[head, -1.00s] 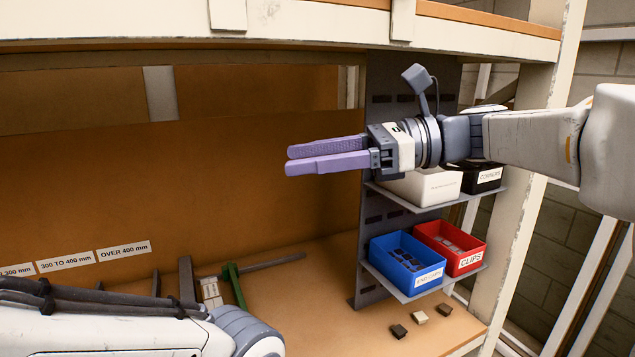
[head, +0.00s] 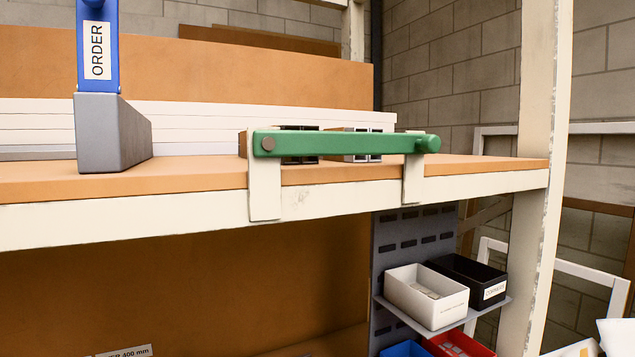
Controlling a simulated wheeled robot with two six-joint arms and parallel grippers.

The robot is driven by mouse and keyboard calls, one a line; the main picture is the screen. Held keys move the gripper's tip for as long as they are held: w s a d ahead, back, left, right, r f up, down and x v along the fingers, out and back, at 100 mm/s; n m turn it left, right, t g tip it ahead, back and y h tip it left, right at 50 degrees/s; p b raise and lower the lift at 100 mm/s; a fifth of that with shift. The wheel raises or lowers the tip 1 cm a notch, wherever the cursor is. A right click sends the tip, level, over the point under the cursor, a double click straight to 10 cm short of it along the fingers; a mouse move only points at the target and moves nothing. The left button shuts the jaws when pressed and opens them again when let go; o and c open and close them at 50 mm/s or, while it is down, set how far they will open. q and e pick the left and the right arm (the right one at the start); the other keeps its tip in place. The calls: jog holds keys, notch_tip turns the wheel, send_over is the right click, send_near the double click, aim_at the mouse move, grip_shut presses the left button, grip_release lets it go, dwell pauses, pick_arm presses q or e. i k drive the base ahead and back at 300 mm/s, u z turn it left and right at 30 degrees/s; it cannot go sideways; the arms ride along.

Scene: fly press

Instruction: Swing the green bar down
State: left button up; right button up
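The green bar (head: 340,144) lies roughly level across the front edge of the upper shelf. Its left end has a round dark pivot on a cream bracket (head: 264,188). Its right end, with a round green knob, rests at a second cream bracket (head: 413,178). Small boxes with dark openings (head: 352,158) stand behind the bar on the shelf. Neither of my grippers shows in the head view now, so I cannot see whether they are open or shut.
A blue post marked ORDER (head: 97,50) stands in a grey block on the upper shelf (head: 150,213). White boards are stacked behind. Below right, a white bin (head: 427,296) and a black bin (head: 468,278) sit on a bracket shelf. A cream upright (head: 540,180) bounds the right.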

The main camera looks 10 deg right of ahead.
aim_at(266, 144)
jog(key=z, duration=0.7)
jog(key=k, duration=0.4)
jog(key=z, duration=0.6)
